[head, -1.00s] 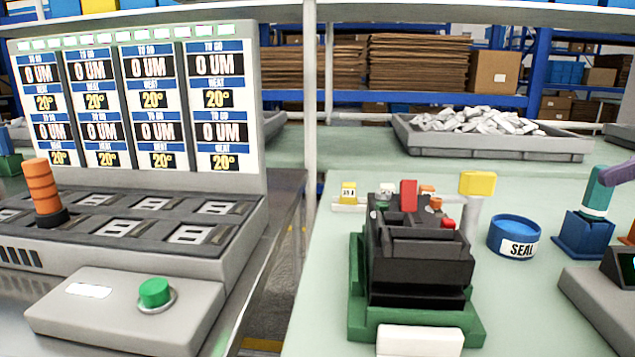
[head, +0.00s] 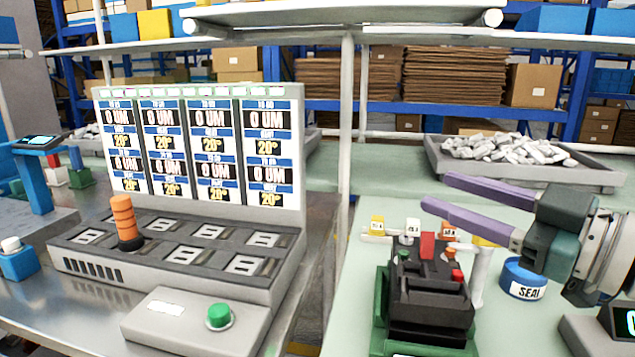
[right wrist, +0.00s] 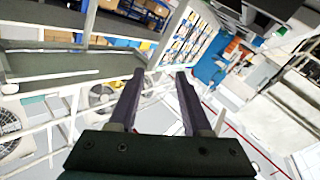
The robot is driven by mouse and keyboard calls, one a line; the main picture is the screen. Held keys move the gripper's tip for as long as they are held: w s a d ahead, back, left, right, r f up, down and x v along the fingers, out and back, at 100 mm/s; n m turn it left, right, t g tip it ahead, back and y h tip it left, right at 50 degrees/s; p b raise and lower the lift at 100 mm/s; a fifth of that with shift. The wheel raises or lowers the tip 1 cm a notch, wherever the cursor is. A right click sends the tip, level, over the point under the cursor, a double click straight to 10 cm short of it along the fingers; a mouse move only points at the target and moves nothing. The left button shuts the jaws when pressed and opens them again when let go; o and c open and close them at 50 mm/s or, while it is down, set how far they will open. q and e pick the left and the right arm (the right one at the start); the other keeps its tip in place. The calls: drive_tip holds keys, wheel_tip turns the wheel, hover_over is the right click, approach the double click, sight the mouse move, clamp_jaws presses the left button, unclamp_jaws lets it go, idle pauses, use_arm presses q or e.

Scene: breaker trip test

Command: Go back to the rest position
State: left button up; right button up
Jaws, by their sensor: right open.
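My right gripper (head: 432,192) comes in from the right in the head view, above the green table. Its two purple fingers are apart and empty, pointing left. In the right wrist view the same fingers (right wrist: 160,78) are parallel with a gap and nothing between them. My left gripper is not in view. Below the right gripper is a black breaker fixture (head: 432,300) with a red lever (head: 428,245) on a green base. On the left, a test machine has an orange cylinder (head: 124,218) standing upright in one slot and a green button (head: 219,316) in front.
A blue SEAL tub (head: 523,279) sits right of the fixture, below my right gripper. A grey tray of white parts (head: 610,177) lies behind. A white upright post (head: 346,130) stands between machine and green table. The display panel (head: 300,150) rises behind the slots.

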drive_tip(key=s+d+m+g+h+p, duration=0.1)
drive_tip(key=s+m+g+h+p, duration=0.45)
drive_tip(key=s, duration=0.95)
drive_tip(key=s+d+m+g+h+p, duration=0.1)
drive_tip(key=s+m+g+h+p, duration=0.5)
drive_tip(key=s, duration=1)
use_arm(q)
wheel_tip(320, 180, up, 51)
drive_tip(key=p, duration=3.7)
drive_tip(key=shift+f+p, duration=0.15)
drive_tip(key=shift+p, duration=0.15)
use_arm(e)
wheel_tip(320, 180, up, 36)
drive_tip(key=w+n, duration=0.1)
drive_tip(key=shift+d+t, duration=0.15)
drive_tip(key=shift+t, duration=0.3)
drive_tip(key=shift+w, duration=0.1)
